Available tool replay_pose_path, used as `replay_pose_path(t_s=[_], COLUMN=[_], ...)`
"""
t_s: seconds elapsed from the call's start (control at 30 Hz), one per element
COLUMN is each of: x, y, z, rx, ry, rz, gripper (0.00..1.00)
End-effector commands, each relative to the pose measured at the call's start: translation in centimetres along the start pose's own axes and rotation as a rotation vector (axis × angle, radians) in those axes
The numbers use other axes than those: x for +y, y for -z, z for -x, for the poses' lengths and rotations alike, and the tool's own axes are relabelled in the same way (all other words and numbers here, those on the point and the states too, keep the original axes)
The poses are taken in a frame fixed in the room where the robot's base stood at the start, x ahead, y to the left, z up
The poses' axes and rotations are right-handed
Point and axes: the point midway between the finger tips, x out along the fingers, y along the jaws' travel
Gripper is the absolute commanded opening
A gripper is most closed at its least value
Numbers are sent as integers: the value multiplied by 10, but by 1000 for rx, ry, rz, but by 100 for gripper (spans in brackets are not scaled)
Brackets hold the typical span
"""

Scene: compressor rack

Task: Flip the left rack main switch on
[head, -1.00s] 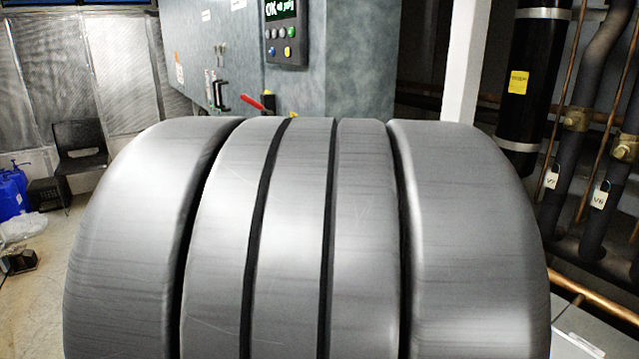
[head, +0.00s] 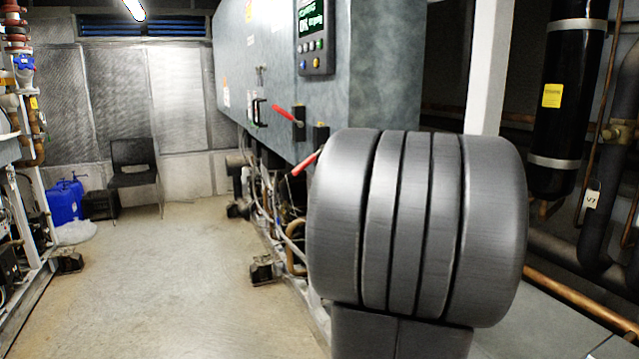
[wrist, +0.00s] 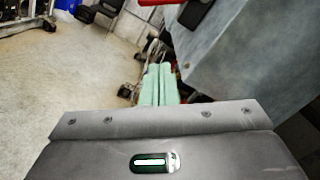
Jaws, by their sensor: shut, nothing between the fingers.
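A grey-blue cabinet (head: 385,60) carries two red-handled levers on its lower front. One red lever (head: 284,113) slants up and left from its black base. The other red lever (head: 304,163) slants down and left below a second black base, and my arm partly hides it. No readable label shows which is the left rack main switch. In the wrist view my gripper (wrist: 158,70) has its pale green fingers together and empty. A red bar (wrist: 160,2) crosses the top edge there, beyond the fingertips and apart from them. The head view does not show my gripper.
A control panel (head: 315,38) with a lit screen and buttons is on the cabinet. Pipes and a black cylinder (head: 565,90) stand at right. A chair (head: 134,165) and blue containers (head: 65,202) are at the back left. The floor (head: 170,270) between is mostly clear.

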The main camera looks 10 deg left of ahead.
Motion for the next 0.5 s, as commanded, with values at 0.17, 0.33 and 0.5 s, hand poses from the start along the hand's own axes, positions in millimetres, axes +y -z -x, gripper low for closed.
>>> replay_pose_path(t_s=[0.17, 0.33, 0.5], x=[-2, -2, -1], y=[-1, -1, -1], z=[-1, -1, -10], rx=[-4, -3, -4], ry=[6, 5, 3], rz=[-8, -6, -6], gripper=[0, 0, 0])
